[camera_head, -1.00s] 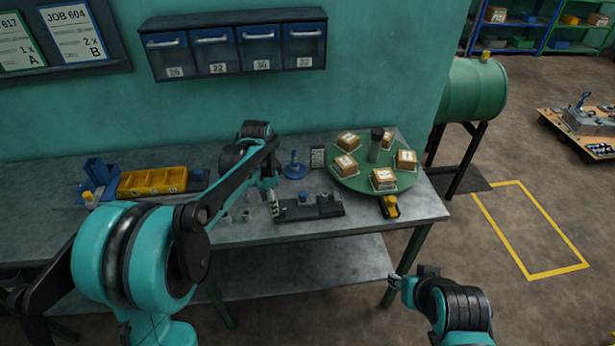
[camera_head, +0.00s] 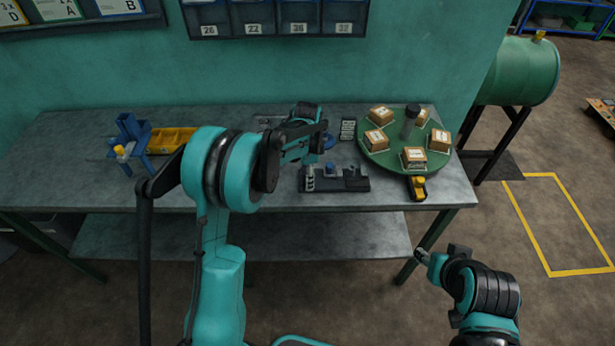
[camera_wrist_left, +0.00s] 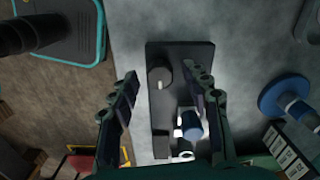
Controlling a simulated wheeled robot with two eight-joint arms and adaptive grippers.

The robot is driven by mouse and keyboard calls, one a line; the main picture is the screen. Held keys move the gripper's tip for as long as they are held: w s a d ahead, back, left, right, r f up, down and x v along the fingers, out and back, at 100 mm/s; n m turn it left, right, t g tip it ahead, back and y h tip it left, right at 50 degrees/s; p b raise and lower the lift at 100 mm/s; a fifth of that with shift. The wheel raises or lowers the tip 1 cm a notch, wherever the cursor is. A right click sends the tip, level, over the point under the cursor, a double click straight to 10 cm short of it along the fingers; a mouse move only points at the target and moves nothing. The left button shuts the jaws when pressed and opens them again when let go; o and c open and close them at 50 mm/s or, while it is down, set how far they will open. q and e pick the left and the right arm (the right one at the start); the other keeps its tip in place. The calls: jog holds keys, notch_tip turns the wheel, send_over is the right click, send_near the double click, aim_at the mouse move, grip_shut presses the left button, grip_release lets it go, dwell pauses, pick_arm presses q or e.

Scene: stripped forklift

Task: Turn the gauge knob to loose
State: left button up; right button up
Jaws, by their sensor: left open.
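The gauge (camera_head: 345,185) is a dark, long block lying near the front edge of the workbench. A small blue knob (camera_head: 329,168) stands on it and also shows in the left wrist view (camera_wrist_left: 191,124). The gauge's dark plate (camera_wrist_left: 165,55) carries a dark round post (camera_wrist_left: 159,77) at its other end. My left gripper (camera_head: 310,178) is at the left end of the gauge. In the left wrist view its open fingers (camera_wrist_left: 165,85) straddle the plate, with nothing between them gripped; height above it is unclear. My right gripper (camera_head: 421,256) hangs off the bench's front; its jaws are too small to judge.
A green turntable (camera_head: 378,155) with several cardboard boxes stands at right, a yellow tool (camera_head: 417,188) in front. A blue round stand (camera_wrist_left: 285,98) is close by the gauge. A yellow bin (camera_head: 173,138) and blue holder (camera_head: 132,140) are at left. Bare bench lies at far left.

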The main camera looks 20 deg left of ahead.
pick_arm(q)
grip_shut()
jog(key=shift+n, duration=0.3)
jog(key=n, duration=0.3)
jog(key=shift+n+b, duration=0.3)
jog(key=shift+b, duration=0.05)
jog(key=n, duration=0.4)
jog(key=shift+n, duration=0.3)
jog(key=n+b, duration=0.1)
jog(key=n, duration=0.3)
jog(key=shift+n, duration=0.3)
jog(key=shift+a+n, duration=0.1)
jog(key=shift+n, duration=2.1)
